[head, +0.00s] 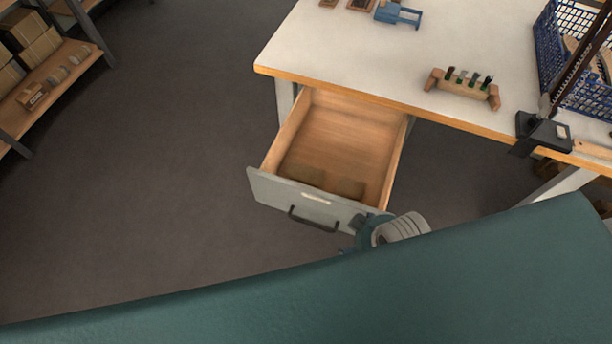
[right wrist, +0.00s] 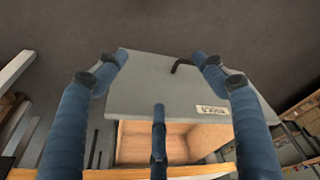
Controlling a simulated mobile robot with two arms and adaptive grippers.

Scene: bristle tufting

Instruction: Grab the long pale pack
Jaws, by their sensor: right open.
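I cannot make out a long pale pack for certain in either view. The drawer (head: 345,130) under the white table is pulled open. Two dull brownish flat items (head: 303,176) (head: 346,187) lie inside it near the front panel, in shadow. My right gripper (head: 362,232) is at the right end of the drawer's grey front, mostly hidden by my own body. In the right wrist view its fingers (right wrist: 161,60) are spread apart and empty, with the grey front panel (right wrist: 150,90) and its dark handle (right wrist: 182,65) beyond them. My left gripper is out of view.
The white table (head: 390,50) holds a wooden rack (head: 462,88) with dark and green pieces, a blue fixture (head: 397,14), a blue crate (head: 560,55) and a black stand (head: 543,130). A shelf (head: 60,85) with brown boxes stands left. The floor between is clear.

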